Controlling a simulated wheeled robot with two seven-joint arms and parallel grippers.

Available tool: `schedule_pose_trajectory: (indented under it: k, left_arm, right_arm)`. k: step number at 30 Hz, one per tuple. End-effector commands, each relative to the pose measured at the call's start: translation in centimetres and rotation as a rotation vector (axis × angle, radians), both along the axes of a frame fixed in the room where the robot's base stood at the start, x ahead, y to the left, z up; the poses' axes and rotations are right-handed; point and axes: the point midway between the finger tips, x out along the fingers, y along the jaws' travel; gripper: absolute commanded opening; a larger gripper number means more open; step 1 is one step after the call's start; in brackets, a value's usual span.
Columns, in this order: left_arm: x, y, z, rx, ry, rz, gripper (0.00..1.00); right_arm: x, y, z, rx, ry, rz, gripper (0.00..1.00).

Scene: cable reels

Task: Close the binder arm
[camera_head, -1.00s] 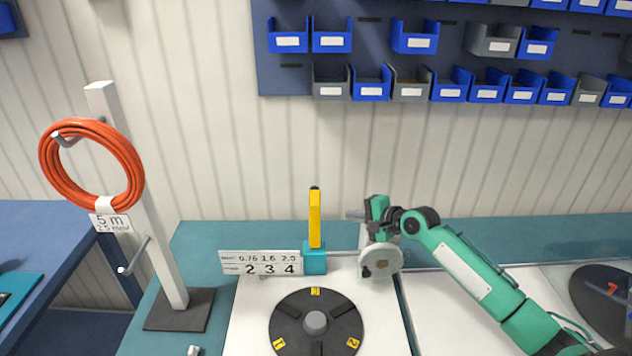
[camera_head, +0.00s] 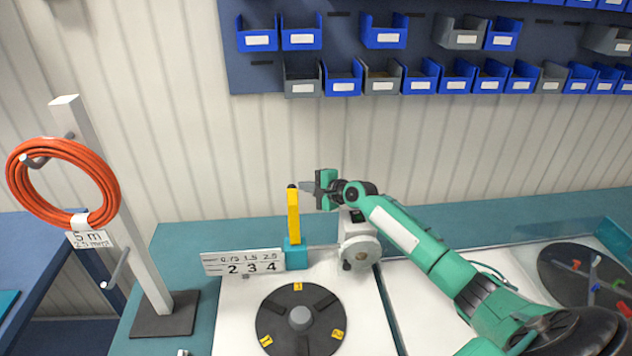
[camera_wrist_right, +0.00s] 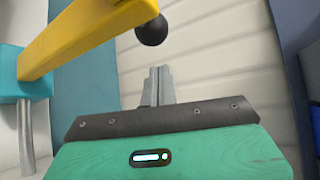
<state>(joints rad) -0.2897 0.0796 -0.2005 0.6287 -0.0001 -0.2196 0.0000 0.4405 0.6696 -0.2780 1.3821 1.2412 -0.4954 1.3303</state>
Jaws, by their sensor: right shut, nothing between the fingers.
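The binder arm is a yellow bar (camera_head: 293,215) standing upright on a teal block (camera_head: 295,254), with a black ball at its top end. In the right wrist view the yellow bar (camera_wrist_right: 90,35) crosses the upper left and its black ball (camera_wrist_right: 151,30) is just beyond my fingertips. My right gripper (camera_head: 304,187) is shut and empty, just right of the top of the bar; its fingers also show in the right wrist view (camera_wrist_right: 160,75). A small gap shows between fingers and ball in the wrist view. My left gripper is not in view.
A white sign with numbers (camera_head: 243,262) stands left of the teal block. A grey-white device (camera_head: 358,245) stands right of it. A black reel disc (camera_head: 300,318) lies in front. A post with an orange cable coil (camera_head: 62,185) stands at left.

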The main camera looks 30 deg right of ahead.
Motion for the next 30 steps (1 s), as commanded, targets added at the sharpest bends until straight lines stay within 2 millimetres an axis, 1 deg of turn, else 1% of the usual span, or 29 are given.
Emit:
schedule_pose_trajectory:
  k: [1, 5, 9, 14, 23, 30]
  left_arm:
    - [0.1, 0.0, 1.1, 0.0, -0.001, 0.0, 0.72]
    - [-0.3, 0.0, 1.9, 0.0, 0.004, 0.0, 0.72]
    - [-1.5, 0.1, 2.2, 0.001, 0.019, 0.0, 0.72]
    - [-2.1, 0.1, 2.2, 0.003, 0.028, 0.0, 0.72]
    - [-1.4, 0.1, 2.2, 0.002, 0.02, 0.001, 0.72]
    - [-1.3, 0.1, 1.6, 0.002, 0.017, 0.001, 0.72]
  right_arm:
    - [-0.4, 0.5, 0.8, -0.001, -0.001, 0.002, 0.0]
    - [-0.9, 1.3, 1.0, -0.002, 0.0, 0.001, 0.0]
    - [-1.3, 1.8, 1.1, -0.001, -0.001, 0.001, 0.0]
    - [-1.4, 2.0, 1.1, -0.001, -0.001, 0.0, 0.0]
    - [-1.4, 2.0, 1.0, 0.0, -0.002, 0.0, 0.0]
    - [-1.9, 2.3, 1.1, -0.018, -0.039, 0.002, 0.0]
